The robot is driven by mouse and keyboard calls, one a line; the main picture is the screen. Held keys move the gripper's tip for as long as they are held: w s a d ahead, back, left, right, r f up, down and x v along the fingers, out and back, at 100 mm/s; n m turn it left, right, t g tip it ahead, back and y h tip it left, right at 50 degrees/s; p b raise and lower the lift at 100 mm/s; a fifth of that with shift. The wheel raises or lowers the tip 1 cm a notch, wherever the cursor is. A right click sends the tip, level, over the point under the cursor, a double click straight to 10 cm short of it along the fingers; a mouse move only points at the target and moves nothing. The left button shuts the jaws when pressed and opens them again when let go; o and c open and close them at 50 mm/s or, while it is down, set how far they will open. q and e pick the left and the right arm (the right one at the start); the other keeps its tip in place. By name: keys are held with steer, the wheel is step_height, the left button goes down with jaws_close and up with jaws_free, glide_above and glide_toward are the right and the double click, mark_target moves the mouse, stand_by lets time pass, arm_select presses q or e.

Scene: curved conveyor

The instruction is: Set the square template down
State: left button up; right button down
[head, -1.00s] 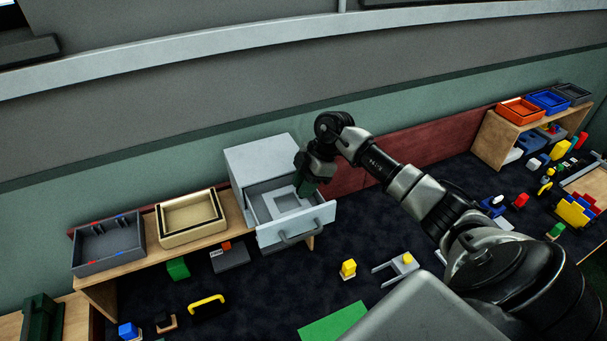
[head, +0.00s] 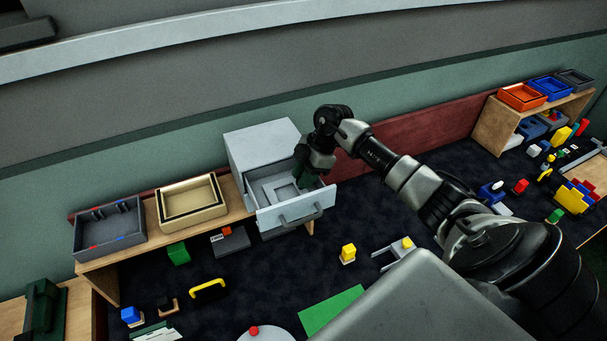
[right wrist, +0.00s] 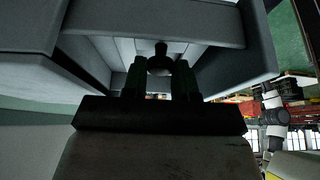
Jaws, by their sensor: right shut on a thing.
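The square template (head: 273,187), a pale grey square frame with a square opening, shows inside the open drawer (head: 294,210) of a light grey cabinet (head: 262,144). My right gripper (head: 303,181) reaches into the drawer at the template's right side. In the right wrist view, the dark fingers (right wrist: 161,80) are closed around a small dark round knob (right wrist: 160,64), with pale drawer surfaces behind it. The fingertips are partly hidden in the head view, and I cannot tell whether the template touches the drawer floor. My left gripper is out of view.
A beige tray (head: 188,218) and a dark grey tray (head: 80,238) stand left of the cabinet on a wooden shelf (head: 237,217). The drawer walls closely surround my gripper. Loose blocks and a green sheet (head: 331,310) lie on the dark surface in front.

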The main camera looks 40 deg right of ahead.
steer(key=shift+f, duration=0.4)
steer(key=c, duration=0.8)
jaws_free()
steer(key=b+v, duration=0.4)
steer(key=v, duration=0.7)
steer(key=shift+w, duration=0.1)
steer(key=shift+f, duration=0.15)
